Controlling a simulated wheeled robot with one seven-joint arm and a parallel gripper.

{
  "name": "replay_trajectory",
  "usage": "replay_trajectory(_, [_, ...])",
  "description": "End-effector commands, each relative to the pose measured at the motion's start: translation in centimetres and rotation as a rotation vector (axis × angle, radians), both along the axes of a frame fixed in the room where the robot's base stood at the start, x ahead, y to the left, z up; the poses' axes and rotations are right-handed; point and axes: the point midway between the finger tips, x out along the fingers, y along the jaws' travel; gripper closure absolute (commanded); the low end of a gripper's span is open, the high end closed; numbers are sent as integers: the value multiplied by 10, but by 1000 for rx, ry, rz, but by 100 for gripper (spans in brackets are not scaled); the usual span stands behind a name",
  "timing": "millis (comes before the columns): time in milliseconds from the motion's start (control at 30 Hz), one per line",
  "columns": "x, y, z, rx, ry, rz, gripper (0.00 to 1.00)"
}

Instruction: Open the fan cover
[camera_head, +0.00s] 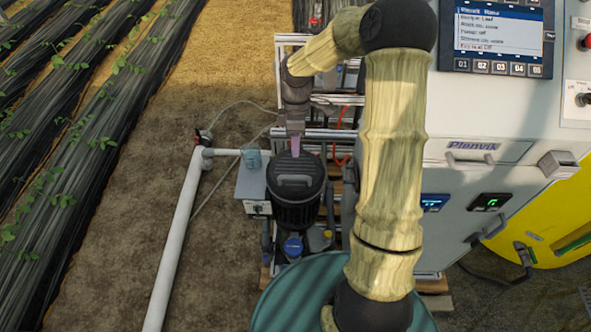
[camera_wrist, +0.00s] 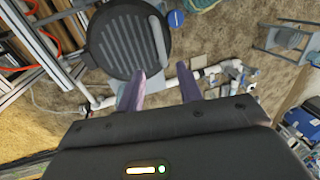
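The fan cover (camera_head: 292,166) is a dark round lid with a grey bar handle (camera_head: 296,181), on top of an upright black cylinder. In the wrist view the fan cover (camera_wrist: 118,45) shows as a dark ribbed disc at upper left, with its light grey handle (camera_wrist: 159,40) near the right edge. My gripper (camera_head: 295,146) points down above the far edge of the cover. In the wrist view the two purple fingers of my gripper (camera_wrist: 162,76) are spread apart with nothing between them. They appear apart from the handle.
A grey box (camera_head: 252,186) stands left of the cylinder, and a white pipe (camera_head: 178,240) runs further left. Metal rails and orange hoses lie behind. A large grey cabinet (camera_head: 470,175) stands to the right. A green drum (camera_head: 295,295) is in front. Bare soil lies left.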

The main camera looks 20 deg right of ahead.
Motion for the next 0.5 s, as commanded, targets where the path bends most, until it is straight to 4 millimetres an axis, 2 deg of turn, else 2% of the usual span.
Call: replay_trajectory(500, [-18, 6, -88, 2, 4, 2, 64])
